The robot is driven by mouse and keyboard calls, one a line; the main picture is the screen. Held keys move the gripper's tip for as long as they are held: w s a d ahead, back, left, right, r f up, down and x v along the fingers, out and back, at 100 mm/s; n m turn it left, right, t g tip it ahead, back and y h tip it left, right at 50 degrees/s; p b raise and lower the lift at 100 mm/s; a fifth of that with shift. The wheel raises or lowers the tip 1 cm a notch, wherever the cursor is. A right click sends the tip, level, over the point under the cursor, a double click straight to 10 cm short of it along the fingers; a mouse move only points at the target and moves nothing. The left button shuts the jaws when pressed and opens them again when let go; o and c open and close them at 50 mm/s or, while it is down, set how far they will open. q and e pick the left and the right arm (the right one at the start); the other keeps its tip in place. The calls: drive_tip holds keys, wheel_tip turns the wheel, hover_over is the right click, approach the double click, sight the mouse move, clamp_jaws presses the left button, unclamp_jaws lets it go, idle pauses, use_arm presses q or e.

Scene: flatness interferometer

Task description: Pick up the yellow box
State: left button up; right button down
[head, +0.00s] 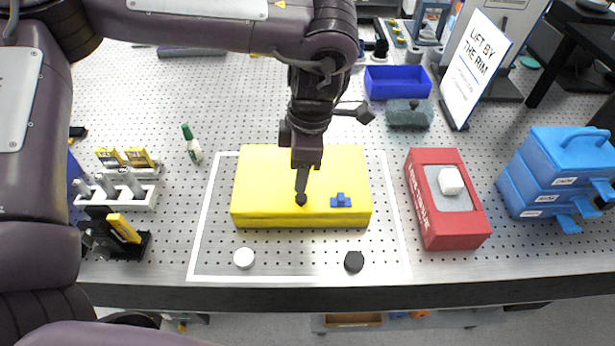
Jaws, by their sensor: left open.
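The yellow box (262,187) lies flat on the perforated bench top, inside a white outlined rectangle. A small blue piece (341,201) sits on the box's top, right of its middle. My left gripper (301,198) hangs over the middle of the box, pointing down, and hides part of the box's top and back edge. It is open, seen edge-on, with nothing visible between its fingers. I cannot tell whether its fingertips touch the box. My right gripper is not in view.
A white disc (244,258) and a black knob (354,262) lie in front of the box. A red case (431,225) stands to the right, blue stacked cases (556,170) farther right. A tool rack (125,195) and green-capped bottle (192,146) are left. A sign (474,68) stands behind.

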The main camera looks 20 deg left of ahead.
sight(302, 195)
use_arm(q)
drive_tip(key=f+p, duration=0.1)
drive_tip(key=f, duration=0.2)
drive_tip(key=shift+s+d+f+p, duration=0.1)
drive_tip(key=shift+s+f+p, duration=0.15)
drive_tip(key=shift+s+p, duration=0.15)
drive_tip(key=f, duration=0.2)
drive_tip(key=shift+w+f+p, duration=0.4)
drive_tip(key=shift+f, duration=0.45)
clamp_jaws()
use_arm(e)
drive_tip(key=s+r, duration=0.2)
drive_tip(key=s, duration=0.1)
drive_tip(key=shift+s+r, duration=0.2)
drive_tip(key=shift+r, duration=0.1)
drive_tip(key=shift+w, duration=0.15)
use_arm(q)
drive_tip(key=shift+w+r, duration=0.15)
